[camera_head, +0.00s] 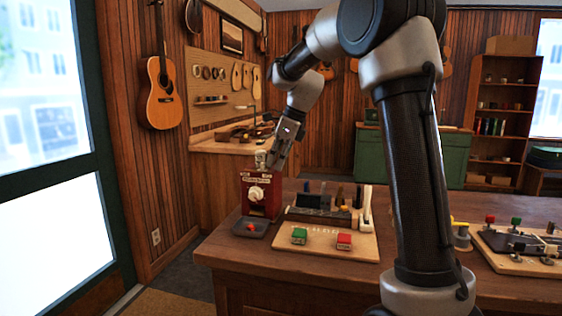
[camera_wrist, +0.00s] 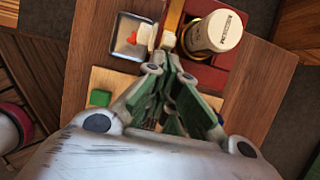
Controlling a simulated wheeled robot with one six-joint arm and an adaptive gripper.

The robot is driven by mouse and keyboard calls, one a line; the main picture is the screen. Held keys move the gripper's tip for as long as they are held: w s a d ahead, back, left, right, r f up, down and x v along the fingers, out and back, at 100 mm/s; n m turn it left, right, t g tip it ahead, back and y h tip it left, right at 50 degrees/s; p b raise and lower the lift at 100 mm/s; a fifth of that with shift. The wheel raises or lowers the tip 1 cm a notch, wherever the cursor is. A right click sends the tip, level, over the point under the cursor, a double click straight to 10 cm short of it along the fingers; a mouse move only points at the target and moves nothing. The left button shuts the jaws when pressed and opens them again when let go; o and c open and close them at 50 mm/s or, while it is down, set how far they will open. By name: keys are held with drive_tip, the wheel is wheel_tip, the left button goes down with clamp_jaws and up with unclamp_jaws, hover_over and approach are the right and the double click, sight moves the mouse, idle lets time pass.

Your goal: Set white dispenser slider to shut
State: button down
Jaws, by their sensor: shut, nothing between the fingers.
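A dark red dispenser box (camera_head: 273,208) stands at the table's left end, with a white round knob (camera_head: 256,193) on its front. In the wrist view, the red body (camera_wrist: 173,22) carries a cream cylinder (camera_wrist: 218,31) with a printed label. A small cream-white part (camera_wrist: 147,36) sticks out at the box's front side, above the tray. My gripper (camera_head: 266,165) is shut and empty, just above the top of the box. In the wrist view its fingertips (camera_wrist: 168,55) meet close to the cream-white part. I cannot tell whether they touch, nor which way the slider is set.
A grey tray (camera_head: 238,229) with a red piece lies before the box. A white upright piece (camera_head: 367,208) stands at the board's right edge.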

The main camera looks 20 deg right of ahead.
sight(261, 162)
drive_tip(key=shift+a, duration=0.1)
drive_tip(key=w+a, duration=0.2)
drive_tip(key=a, duration=0.1)
drive_tip(key=shift+w+a, duration=0.15)
drive_tip(key=shift+w, duration=0.05)
drive_tip(key=shift+r, duration=0.1)
